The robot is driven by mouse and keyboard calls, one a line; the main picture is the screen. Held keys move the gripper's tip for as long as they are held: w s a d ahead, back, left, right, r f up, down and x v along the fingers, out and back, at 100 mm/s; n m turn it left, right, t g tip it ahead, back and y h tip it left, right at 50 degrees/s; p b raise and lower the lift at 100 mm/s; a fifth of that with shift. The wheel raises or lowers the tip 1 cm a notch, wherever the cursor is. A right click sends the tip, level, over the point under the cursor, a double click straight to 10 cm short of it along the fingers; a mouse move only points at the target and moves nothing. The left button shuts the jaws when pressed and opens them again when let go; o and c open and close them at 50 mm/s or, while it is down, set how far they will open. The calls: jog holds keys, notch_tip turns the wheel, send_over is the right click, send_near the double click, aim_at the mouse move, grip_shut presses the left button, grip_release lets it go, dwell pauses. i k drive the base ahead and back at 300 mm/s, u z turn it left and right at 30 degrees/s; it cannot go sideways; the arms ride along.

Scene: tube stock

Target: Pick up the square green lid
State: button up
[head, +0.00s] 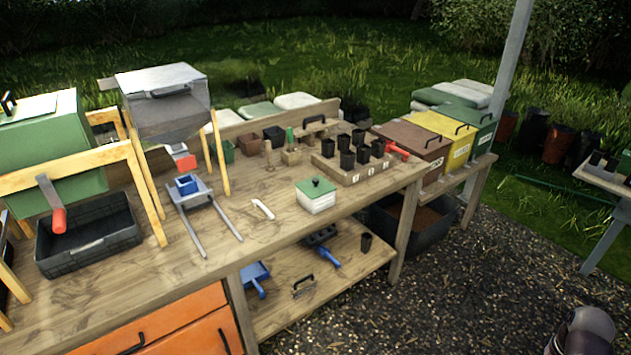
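The square green lid (315,188) sits on top of a small cream-white square box (317,205) on the wooden workbench (285,240), near its front edge right of the middle. The lid has a small dark knob in its centre and looks closed flat on the box. No gripper fingers show in the head view, so I cannot see my gripper or what it holds.
A pale curved tool (262,208) lies left of the box. A wooden rack (345,174) with several black pots stands behind right. Brown, yellow and green boxes (440,140) stand farther right. Bench around the box is mostly clear.

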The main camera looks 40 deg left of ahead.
aim_at(314, 187)
jog(key=u, duration=0.4)
jog(key=i, duration=0.65)
jog(key=u, duration=0.75)
jog(key=i, duration=0.4)
jog(key=u, duration=0.15)
